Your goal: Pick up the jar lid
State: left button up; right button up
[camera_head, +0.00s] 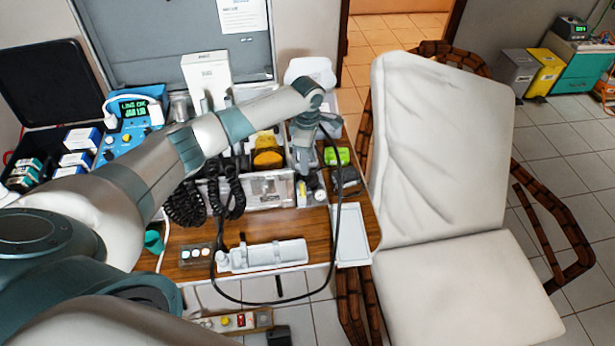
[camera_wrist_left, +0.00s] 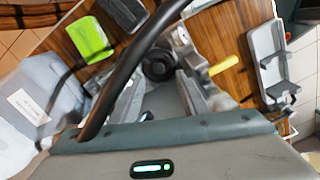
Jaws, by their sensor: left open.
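A dark round piece (camera_wrist_left: 158,65), which looks like the jar lid, shows between my left fingers in the left wrist view. In the head view I cannot make it out; my left gripper hides that spot. My left gripper (camera_head: 303,172) points down over the right end of the clear organizer on the wooden table. Its fingers (camera_wrist_left: 155,88) are apart in the wrist view, on either side of the dark round piece. I cannot tell whether they touch it. A black cable crosses in front of the left finger. My right gripper is not in view.
A clear organizer (camera_head: 268,188) with black coiled cords stands left of the gripper. A bright green item (camera_head: 338,156) and a dark box (camera_head: 345,180) lie close on its right. A white holder (camera_head: 262,256) and a pale tray (camera_head: 351,235) sit at the table's front. A black cable loops over the front.

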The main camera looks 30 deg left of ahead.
aim_at(307, 178)
pick_arm(q)
jog(key=shift+f, duration=0.55)
jog(key=shift+f, duration=0.1)
jog(key=shift+f+p, duration=0.25)
jog(key=shift+p, duration=0.1)
jog(key=shift+w+f+p, duration=0.1)
jog(key=shift+f+p, duration=0.5)
jog(key=shift+f, duration=1.65)
grip_shut()
